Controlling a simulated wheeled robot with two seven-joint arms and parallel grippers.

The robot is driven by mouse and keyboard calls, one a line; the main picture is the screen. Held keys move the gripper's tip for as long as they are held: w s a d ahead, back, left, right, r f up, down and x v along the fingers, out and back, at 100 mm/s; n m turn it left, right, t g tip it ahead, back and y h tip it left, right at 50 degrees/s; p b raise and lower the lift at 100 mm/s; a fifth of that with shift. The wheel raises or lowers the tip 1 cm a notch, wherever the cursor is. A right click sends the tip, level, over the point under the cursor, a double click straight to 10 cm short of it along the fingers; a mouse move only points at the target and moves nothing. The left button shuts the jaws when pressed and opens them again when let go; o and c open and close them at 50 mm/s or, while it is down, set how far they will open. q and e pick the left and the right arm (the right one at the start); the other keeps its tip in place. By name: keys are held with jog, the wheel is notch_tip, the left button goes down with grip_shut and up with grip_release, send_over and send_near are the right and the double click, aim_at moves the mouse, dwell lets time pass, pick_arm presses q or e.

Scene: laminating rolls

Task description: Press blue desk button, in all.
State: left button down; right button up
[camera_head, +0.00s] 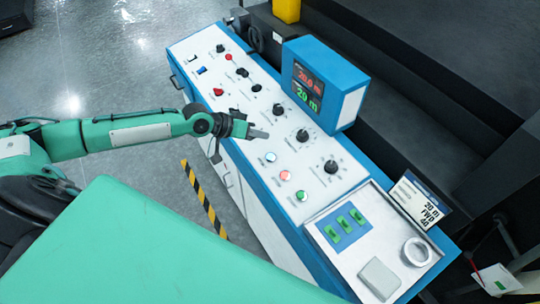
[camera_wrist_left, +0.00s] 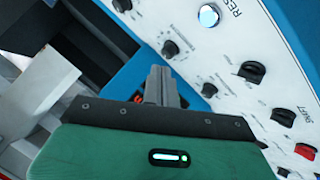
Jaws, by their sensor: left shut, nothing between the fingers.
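A round, pale blue button (camera_head: 270,157) sits on the white control panel (camera_head: 255,172), at the top of a short row with a pink-red button (camera_head: 284,175) and a green button (camera_head: 301,195). In the left wrist view the lit blue button (camera_wrist_left: 208,15) shows near the top edge, beside lettering that begins "RES". My left gripper (camera_head: 262,133) is shut and empty, over the panel just up-picture from the blue button and apart from it. Its closed fingers (camera_wrist_left: 160,78) point up in the wrist view, below and left of the button. My right gripper does not show.
Several black knobs (camera_head: 303,135) line the panel. A blue display box (camera_head: 325,85) stands on its far edge. A tray (camera_head: 385,245) with a tape ring (camera_head: 417,252) and a "20 m" card (camera_head: 418,200) are at the near end. Dark machinery lies behind.

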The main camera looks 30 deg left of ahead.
pick_arm(q)
jog(key=b, duration=0.7)
send_near(270, 156)
jog(key=w+d, duration=0.2)
jog(key=w+d+f, duration=0.1)
jog(key=w+d, duration=0.1)
jog(key=shift+w+d, duration=0.1)
jog(key=shift+d, duration=0.25)
jog(key=shift+w+f, duration=0.1)
jog(key=shift+f, duration=0.35)
dwell(0.8)
jog(key=shift+f, duration=0.35)
